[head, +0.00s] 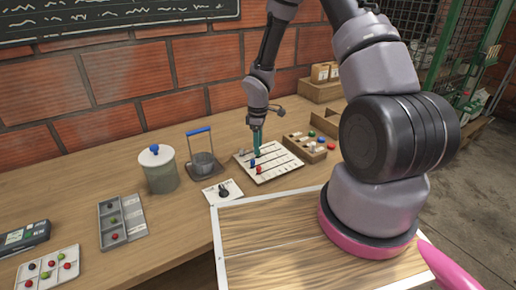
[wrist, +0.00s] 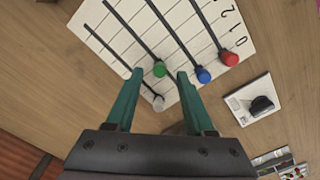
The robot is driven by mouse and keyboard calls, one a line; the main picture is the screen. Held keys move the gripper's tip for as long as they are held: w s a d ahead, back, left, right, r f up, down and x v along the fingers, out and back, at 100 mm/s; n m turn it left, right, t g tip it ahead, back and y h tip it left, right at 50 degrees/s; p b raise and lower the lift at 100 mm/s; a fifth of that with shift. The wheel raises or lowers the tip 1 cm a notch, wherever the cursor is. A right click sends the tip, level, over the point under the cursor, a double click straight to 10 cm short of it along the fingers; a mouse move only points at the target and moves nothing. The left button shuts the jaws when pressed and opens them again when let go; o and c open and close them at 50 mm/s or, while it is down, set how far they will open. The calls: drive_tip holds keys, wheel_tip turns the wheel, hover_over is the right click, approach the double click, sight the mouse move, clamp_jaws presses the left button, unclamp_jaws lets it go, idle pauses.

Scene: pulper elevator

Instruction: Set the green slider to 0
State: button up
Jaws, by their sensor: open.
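The white slider board (head: 283,169) lies on the table with several dark parallel slots. In the wrist view, the green slider (wrist: 160,69) stands between my gripper's fingertips (wrist: 160,75), with small gaps visible at its sides. My gripper is open and low over the board; it also shows in the head view (head: 257,143), where I cannot make out the green slider. Red (wrist: 229,58), blue (wrist: 204,75) and pale grey (wrist: 158,103) sliders sit near the board edge at the 0 end. The green one sits further from that edge. The printed 0 (wrist: 240,41) is beside the red slider.
A small card with a black knob (wrist: 262,104) lies close to the board. A wooden box of small pieces (head: 304,146) stands right of the board. Brick wall behind.

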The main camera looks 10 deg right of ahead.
drive_tip(key=shift+f, duration=0.95)
clamp_jaws()
drive_tip(key=shift+a, duration=0.15)
idle(0.7)
